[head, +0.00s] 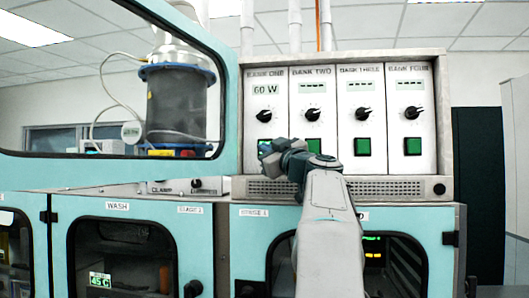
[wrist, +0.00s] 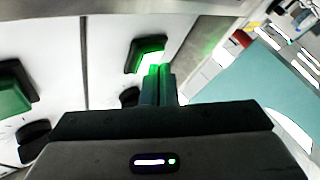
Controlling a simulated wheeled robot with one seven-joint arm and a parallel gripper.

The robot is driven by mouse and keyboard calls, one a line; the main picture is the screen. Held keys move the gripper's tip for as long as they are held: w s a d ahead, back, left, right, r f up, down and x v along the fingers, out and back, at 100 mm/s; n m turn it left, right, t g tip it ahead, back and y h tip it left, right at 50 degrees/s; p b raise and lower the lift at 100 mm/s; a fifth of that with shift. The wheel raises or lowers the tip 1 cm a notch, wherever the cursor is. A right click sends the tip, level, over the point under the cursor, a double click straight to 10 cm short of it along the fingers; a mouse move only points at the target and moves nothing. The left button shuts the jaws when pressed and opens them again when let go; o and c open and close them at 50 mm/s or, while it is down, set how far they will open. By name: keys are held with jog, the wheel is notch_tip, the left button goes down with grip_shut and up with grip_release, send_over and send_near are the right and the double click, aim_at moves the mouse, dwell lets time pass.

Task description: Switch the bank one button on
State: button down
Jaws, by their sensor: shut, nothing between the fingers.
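The bank one panel (head: 265,98) is at the left end of the control box in the head view. Its display (head: 265,89) reads 60 W. The bank one button is mostly behind my gripper (head: 270,149) there. In the wrist view the bank one button (wrist: 148,50) glows bright green in a black frame. My gripper (wrist: 160,72) is shut and empty, with its fingertips right at the lower edge of this button. I cannot tell whether the tips press on it or stand just off it.
Bank two (head: 313,87), bank three (head: 360,86) and bank four (head: 409,85) show dashes, and their buttons are dark green. The open teal door frame (head: 229,120) stands close to the left of bank one. A grille (head: 385,188) runs below the panels.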

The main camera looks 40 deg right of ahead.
jog(key=shift+f, duration=0.2)
jog(key=s+a+b, duration=0.4)
jog(key=shift+a+r, duration=0.1)
jog(key=shift+a, duration=0.15)
dwell(0.3)
jog(key=shift+d, duration=0.1)
